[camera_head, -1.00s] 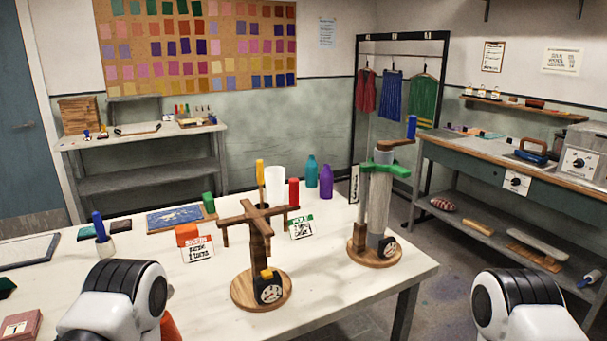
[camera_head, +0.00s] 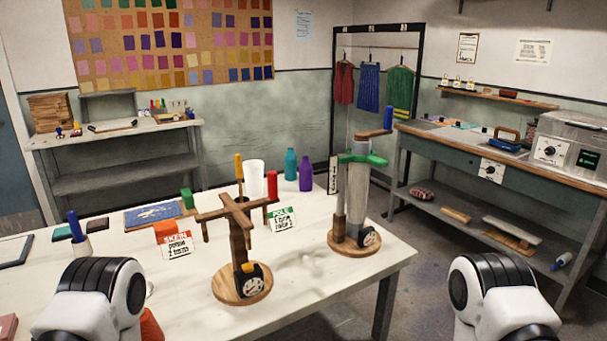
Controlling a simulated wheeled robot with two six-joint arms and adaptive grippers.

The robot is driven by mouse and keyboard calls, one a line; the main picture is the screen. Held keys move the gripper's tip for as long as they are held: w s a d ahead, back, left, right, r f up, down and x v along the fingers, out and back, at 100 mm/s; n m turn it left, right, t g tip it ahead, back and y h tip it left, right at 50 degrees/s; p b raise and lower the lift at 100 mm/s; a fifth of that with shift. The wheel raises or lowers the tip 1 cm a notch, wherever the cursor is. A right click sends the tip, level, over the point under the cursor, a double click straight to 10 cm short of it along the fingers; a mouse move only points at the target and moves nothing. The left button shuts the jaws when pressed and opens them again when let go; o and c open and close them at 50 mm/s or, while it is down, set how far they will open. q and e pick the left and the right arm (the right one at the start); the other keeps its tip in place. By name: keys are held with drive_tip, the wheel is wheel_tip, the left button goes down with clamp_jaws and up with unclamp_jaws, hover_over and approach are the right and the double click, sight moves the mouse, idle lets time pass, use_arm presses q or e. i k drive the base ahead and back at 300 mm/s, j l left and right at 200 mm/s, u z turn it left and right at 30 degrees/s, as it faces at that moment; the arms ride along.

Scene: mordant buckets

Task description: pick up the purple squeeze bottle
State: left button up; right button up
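The purple squeeze bottle (camera_head: 306,174) stands upright at the back right of the white table (camera_head: 190,290). A teal bottle (camera_head: 290,164) stands just left of it and slightly behind. A green-and-white card (camera_head: 283,219) and a red cylinder (camera_head: 272,185) are nearer to me, left of the purple bottle. Parts of my two arms show at the bottom left and bottom right. Neither gripper is in view, and neither arm touches the bottle.
A wooden cross-armed stand (camera_head: 243,285) and a grey cylinder stand with a green clamp (camera_head: 355,240) stand on the table in front of the bottles. A white cup (camera_head: 254,178) is behind. A side bench (camera_head: 480,150) is at right, with floor between.

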sight(305, 168)
drive_tip(key=i+l+u, duration=0.2)
drive_tip(key=l, duration=0.2)
drive_tip(key=l+u, duration=0.25)
drive_tip(key=l, duration=0.15)
drive_tip(key=i+l+u, duration=0.2)
drive_tip(key=l, duration=0.25)
